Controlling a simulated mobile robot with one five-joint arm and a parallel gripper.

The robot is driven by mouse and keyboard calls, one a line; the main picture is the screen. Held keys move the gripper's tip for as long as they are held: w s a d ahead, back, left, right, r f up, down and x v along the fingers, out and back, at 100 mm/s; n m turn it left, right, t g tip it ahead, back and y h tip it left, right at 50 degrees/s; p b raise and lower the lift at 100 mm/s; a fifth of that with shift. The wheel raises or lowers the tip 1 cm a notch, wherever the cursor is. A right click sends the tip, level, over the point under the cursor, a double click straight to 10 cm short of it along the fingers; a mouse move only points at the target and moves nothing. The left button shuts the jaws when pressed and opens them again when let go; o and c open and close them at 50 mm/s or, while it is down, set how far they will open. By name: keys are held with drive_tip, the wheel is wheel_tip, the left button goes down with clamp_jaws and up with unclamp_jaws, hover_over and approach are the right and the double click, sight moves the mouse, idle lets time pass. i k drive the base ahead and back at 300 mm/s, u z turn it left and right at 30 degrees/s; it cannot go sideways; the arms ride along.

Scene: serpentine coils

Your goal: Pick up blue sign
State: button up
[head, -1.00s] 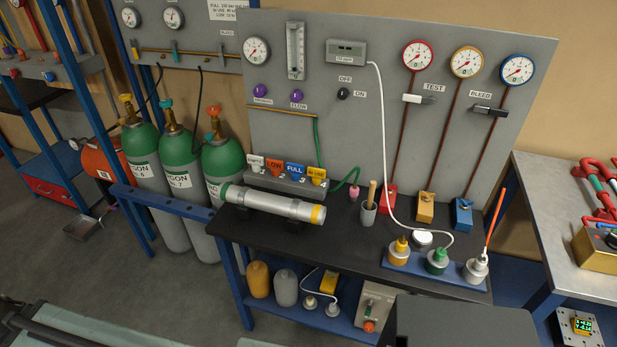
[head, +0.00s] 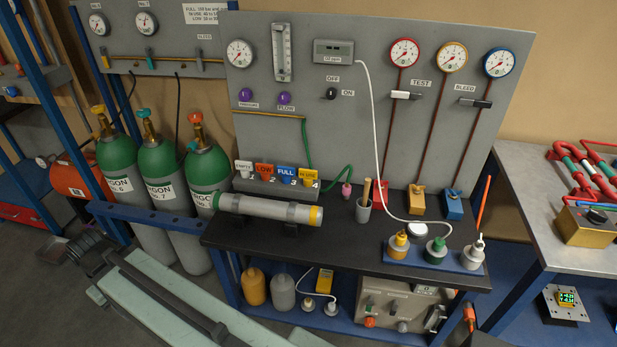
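The blue sign (head: 286,176), marked FULL, stands upright in a grey holder (head: 250,186) at the back of the black bench. An orange LOW sign (head: 265,172) is just left of it, and a yellow IN USE sign (head: 309,178) is just right. A white EMPTY sign (head: 243,169) is at the left end of the holder. I cannot make out my gripper in the head view.
A silver cylinder (head: 265,208) lies on the black bench (head: 300,237) in front of the sign holder. A cup (head: 363,211) with a wooden handle stands to the right. Green gas bottles (head: 160,165) stand left of the bench.

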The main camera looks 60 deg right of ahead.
sight(287, 172)
drive_tip(key=z, duration=0.2)
drive_tip(key=i, duration=1)
drive_tip(key=u, duration=0.05)
